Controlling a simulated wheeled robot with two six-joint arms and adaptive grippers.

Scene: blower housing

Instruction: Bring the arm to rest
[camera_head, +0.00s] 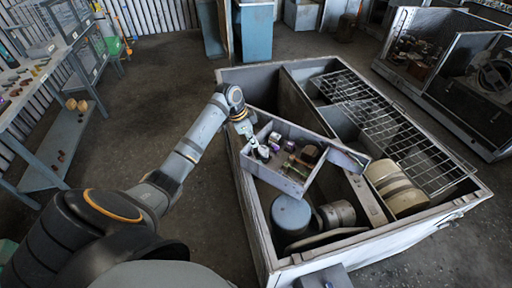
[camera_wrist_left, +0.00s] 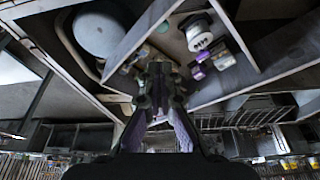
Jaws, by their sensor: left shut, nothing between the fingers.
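My left arm (camera_head: 200,135) reaches in from the lower left in the head view. My left gripper (camera_head: 257,150) is over the near left end of a grey tray (camera_head: 268,178) that holds several small items. The gripper is shut and empty; it also shows in the left wrist view (camera_wrist_left: 158,75), above the tray's contents. I cannot tell whether its tips touch anything. My right gripper is not in view.
The tray sits across a large grey open housing (camera_head: 255,225) with a wire grid (camera_head: 385,125), a blue-grey cylinder (camera_head: 291,214) and a tan cylinder (camera_head: 395,187). A shelf bench (camera_head: 40,175) stands at the left. The floor between (camera_head: 130,110) is clear.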

